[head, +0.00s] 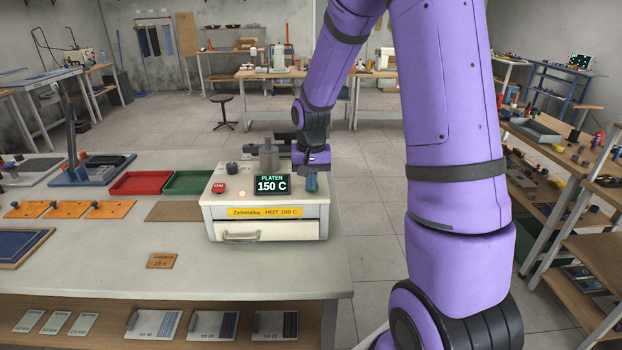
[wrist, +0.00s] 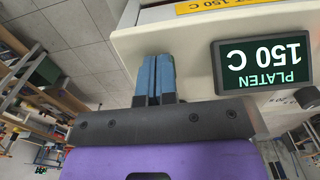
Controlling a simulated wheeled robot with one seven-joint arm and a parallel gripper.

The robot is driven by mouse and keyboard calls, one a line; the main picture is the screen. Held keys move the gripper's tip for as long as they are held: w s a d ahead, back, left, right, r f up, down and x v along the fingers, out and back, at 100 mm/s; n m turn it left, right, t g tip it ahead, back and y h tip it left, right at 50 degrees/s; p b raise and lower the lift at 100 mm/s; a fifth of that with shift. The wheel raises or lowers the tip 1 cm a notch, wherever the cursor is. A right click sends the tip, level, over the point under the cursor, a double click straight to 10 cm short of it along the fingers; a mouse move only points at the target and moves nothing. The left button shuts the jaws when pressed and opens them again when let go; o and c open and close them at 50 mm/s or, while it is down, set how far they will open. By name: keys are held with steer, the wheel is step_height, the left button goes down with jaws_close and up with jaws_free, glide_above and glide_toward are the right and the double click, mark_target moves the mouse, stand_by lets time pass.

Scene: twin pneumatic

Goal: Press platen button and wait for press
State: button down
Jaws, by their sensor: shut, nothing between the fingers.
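The white press box (head: 268,225) stands on the bench, with a yellow "HOT 150 C" label and a drawer with a handle. Its dark display (head: 272,184) reads PLATEN 150 C, and shows upside down in the wrist view (wrist: 266,64). A red ON button (head: 218,187) is at the box's top left. My gripper (head: 311,186) is shut and empty, pointing down at the box's top right.
Red (head: 142,183) and green (head: 189,182) trays lie left of the box. Orange plates (head: 68,209) and a small tag card (head: 162,260) lie on the bench (head: 230,275). Shelves (head: 570,175) stand at the right, with open floor between.

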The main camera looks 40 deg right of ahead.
steer(key=shift+s+f, duration=0.1)
steer(key=shift+f, duration=0.65)
steer(key=shift+s+a+f, duration=0.1)
steer(key=shift+s+f, duration=0.1)
steer(key=shift+f, duration=0.1)
step_height(320, 180, up, 15)
steer(key=shift+w, duration=0.3)
stand_by(0.5)
steer(key=shift+r, duration=0.1)
